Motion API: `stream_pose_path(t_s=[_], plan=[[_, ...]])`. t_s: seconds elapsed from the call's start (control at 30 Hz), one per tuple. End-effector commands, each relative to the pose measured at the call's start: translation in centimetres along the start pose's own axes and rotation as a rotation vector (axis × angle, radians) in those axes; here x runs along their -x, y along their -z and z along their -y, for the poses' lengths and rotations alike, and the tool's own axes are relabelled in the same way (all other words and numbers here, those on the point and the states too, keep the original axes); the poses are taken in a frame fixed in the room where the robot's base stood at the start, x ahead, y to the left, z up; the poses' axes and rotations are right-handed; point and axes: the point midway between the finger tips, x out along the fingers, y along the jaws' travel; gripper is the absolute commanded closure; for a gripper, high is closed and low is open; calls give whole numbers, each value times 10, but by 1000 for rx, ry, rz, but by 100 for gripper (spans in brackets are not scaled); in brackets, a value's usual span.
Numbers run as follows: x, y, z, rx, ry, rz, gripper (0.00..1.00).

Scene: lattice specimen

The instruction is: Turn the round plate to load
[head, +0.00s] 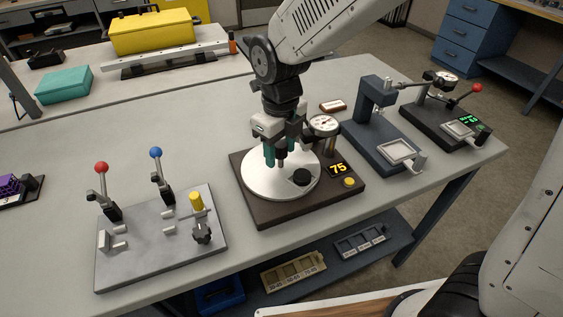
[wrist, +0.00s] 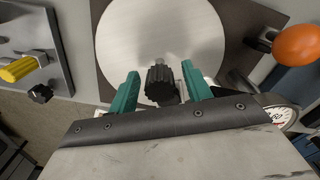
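The round plate (head: 256,183) is a white disc on a dark square base (head: 262,215). In the wrist view the pale plate (wrist: 160,22) lies beyond my open gripper (wrist: 160,92). A black ribbed knob (wrist: 161,82) shows between the fingers with gaps on both sides. I cannot tell whether it is the knob seen in the head view.
The base carries a dial gauge (head: 323,125), a display (head: 338,169) reading 75 and a yellow button (head: 349,182). A grey lever panel (head: 145,254) stands left. A blue press (head: 372,128) and a dark lever device (head: 435,120) stand right.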

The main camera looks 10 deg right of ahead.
Motion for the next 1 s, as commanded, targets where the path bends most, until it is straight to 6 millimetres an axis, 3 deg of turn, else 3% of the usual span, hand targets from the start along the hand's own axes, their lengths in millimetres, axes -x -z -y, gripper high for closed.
stream_pose_path(t_s=[0.27,0.7,1.0], plan=[[5,0,0,1,0,1,51],[52,0,0,1,0,0,51],[55,0,0,1,0,-1,51]])
